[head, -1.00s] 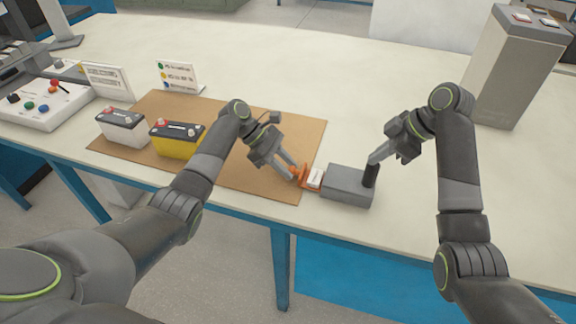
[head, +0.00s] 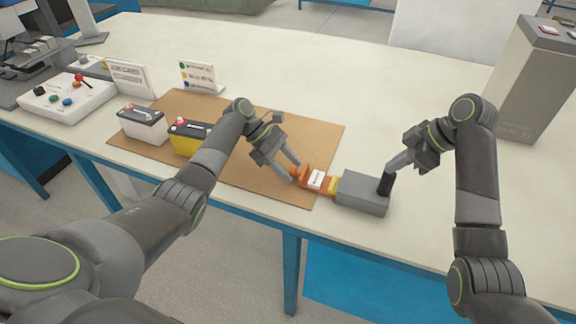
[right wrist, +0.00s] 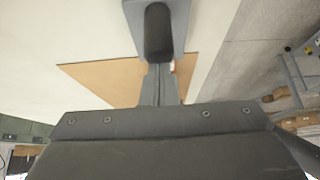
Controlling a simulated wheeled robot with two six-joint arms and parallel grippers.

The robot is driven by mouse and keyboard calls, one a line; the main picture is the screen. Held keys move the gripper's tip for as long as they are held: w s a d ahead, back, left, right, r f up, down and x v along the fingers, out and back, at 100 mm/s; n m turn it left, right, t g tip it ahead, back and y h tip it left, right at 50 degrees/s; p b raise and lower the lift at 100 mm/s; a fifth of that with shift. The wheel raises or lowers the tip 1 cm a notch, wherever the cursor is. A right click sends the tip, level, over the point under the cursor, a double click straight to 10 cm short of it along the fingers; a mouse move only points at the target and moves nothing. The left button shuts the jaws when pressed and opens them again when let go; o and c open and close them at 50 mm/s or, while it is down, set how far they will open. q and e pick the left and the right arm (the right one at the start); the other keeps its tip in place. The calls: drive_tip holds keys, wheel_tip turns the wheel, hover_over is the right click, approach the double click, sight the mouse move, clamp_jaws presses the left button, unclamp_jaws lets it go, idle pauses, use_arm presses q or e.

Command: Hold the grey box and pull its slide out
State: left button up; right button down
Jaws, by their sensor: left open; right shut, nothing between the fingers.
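The grey box (head: 362,195) lies on the table at the right edge of the brown mat, with an upright black post (head: 385,184) at its right end. Its slide (head: 316,180) sticks out to the left: an orange knob and strip, a white label and a yellow part beside the box. My left gripper (head: 295,171) is open, its fingertips at the orange knob; I cannot tell whether they touch it. My right gripper (head: 391,167) is shut and empty, its tips right by the post. In the right wrist view, the shut fingers (right wrist: 158,85) point at the black post (right wrist: 158,32) and partly hide the scene.
The brown mat (head: 240,170) carries a white battery (head: 142,124) and a yellow battery (head: 188,138). A button panel (head: 66,97) and small signs stand at the left. A tall grey case (head: 530,85) stands at the back right. The table's middle back is clear.

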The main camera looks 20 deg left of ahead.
use_arm(q)
drive_tip(key=v, duration=1.2)
use_arm(e)
drive_tip(key=shift+s+d+f, duration=0.1)
drive_tip(key=shift+f, duration=0.3)
use_arm(q)
drive_tip(key=shift+s, duration=0.1)
use_arm(e)
drive_tip(key=shift+r, duration=0.1)
drive_tip(key=r+p, duration=0.2)
drive_tip(key=shift+w+r+p, duration=0.15)
drive_tip(key=shift+w+p, duration=0.15)
drive_tip(key=shift+p, duration=0.05)
wheel_tip(320, 180, up, 2)
drive_tip(key=shift+s+r+p, duration=0.1)
drive_tip(key=shift+r+p, duration=0.05)
drive_tip(key=shift+p, duration=0.85)
drive_tip(key=shift+r+p, duration=0.85)
drive_tip(key=shift+p, duration=0.05)
use_arm(q)
wheel_tip(320, 180, up, 6)
